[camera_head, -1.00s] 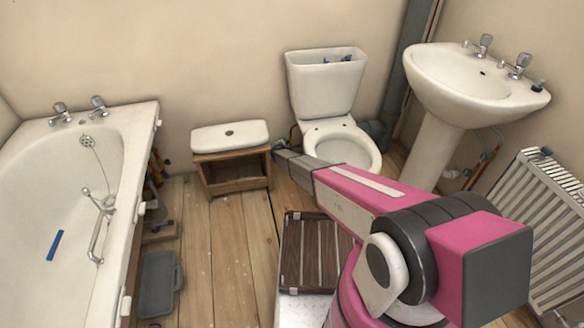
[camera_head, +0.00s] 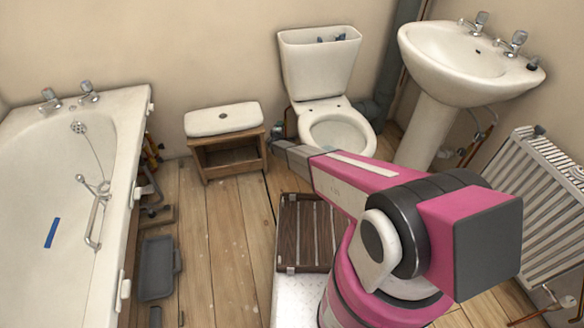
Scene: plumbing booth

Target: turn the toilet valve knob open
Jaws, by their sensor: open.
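The white toilet (camera_head: 319,87) stands against the back wall with its cistern uncovered. Small pipe fittings (camera_head: 260,131) show low at the wall, left of the toilet and behind the stool's right edge. The valve knob is too small to tell apart among them, and its turn position cannot be read. My gripper (camera_head: 279,148) points left, away from me, just in front of and below these fittings, left of the toilet bowl. Its jaws are open with nothing visible between them. Whether it touches anything cannot be told.
A wooden stool (camera_head: 229,157) bearing the white cistern lid (camera_head: 223,119) stands close left of my gripper. The bathtub (camera_head: 129,133) is at left, with a grey tray (camera_head: 157,268) beside it. The sink (camera_head: 460,65) and radiator (camera_head: 540,200) are right.

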